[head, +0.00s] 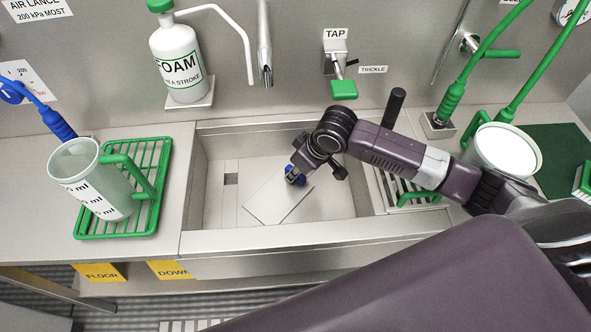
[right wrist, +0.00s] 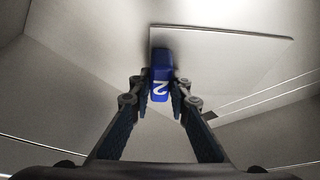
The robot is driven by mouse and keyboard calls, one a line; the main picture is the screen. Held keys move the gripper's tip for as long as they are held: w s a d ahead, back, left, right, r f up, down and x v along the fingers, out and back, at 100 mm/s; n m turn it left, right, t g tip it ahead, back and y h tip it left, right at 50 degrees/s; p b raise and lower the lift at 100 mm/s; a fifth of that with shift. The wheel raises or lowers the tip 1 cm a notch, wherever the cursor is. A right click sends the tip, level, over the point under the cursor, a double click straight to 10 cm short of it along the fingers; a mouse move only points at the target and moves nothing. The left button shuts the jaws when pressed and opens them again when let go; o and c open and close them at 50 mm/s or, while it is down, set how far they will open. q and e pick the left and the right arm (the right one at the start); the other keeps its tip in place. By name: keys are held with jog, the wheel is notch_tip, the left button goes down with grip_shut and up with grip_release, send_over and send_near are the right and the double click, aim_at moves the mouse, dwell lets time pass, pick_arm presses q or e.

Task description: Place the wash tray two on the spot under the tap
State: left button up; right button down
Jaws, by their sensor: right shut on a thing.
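Wash tray two is a flat grey plate (head: 277,199) with a blue grip tab (head: 295,176) in the head view. In the right wrist view the plate (right wrist: 225,60) lies beyond the blue tab (right wrist: 161,78), which bears a white 2. My right gripper (right wrist: 160,90) is shut on the tab. In the head view the right gripper (head: 297,178) is over the middle of the sink (head: 225,215). I cannot tell whether the plate touches the sink floor. The tap spout (head: 264,50) hangs at the back wall above the sink. My left gripper is not in view.
A dark square opening (head: 231,179) and thin lines show on the sink floor at left. A measuring jug (head: 95,180) stands on a green rack (head: 150,205) at left. A white foam bottle (head: 178,60) and green tap lever (head: 343,89) are at the back.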

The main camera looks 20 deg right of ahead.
jog(key=c, duration=1.8)
grip_release()
jog(key=v, duration=0.7)
jog(key=shift+r, duration=0.35)
